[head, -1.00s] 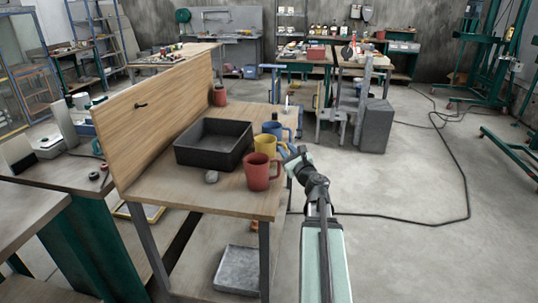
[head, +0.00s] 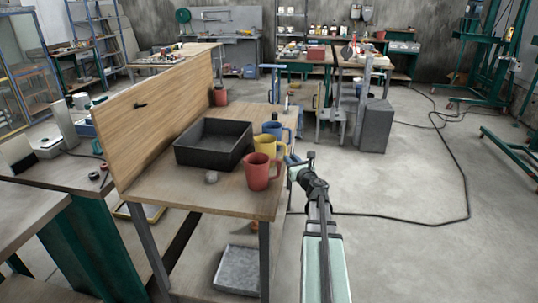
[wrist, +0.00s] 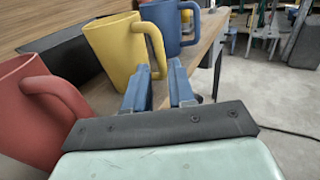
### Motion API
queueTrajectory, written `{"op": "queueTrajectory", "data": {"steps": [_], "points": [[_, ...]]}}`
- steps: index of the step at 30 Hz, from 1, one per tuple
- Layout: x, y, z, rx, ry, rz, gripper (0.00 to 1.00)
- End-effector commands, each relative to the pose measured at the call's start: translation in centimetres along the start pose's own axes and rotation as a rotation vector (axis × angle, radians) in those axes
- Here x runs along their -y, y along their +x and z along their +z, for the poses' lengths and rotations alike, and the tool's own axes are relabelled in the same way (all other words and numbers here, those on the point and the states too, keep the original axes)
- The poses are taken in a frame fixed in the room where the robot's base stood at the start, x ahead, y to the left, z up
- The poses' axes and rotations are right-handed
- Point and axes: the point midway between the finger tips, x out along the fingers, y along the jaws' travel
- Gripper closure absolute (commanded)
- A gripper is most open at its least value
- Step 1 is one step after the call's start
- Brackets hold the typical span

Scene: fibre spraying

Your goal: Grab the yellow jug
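The yellow jug (head: 265,144) stands upright on the wooden bench near its right edge, between a red jug (head: 258,170) and a blue jug (head: 275,128). In the wrist view, the yellow jug (wrist: 118,50) is ahead and slightly left, its handle on its right side. My gripper (wrist: 159,66) is open, with two blue fingers apart and nothing seen held. The fingertips are close to the handle's lower end; I cannot tell whether they touch it.
The red jug (wrist: 40,105) is close on the left in the wrist view; the blue jug (wrist: 170,25) is behind. A black tray (head: 213,145) and small grey lump (head: 211,177) lie left of the jugs. Open floor (head: 410,220) lies right of the bench.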

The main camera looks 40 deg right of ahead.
Motion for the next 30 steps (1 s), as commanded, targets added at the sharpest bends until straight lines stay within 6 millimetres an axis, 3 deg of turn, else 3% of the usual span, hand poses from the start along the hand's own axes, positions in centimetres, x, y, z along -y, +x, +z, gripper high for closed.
{"op": "queueTrajectory", "data": {"steps": [2,11,20,28,30], "points": [[0.1,1.2,0.0,0.000,0.000,0.001,0.76],[0.0,2.9,0.1,0.001,-0.001,0.001,0.76],[0.1,6.6,0.4,0.000,0.000,0.001,0.76],[0.0,6.8,0.4,0.000,0.000,0.000,0.76],[0.0,6.8,0.4,0.000,0.000,0.000,0.82]]}}
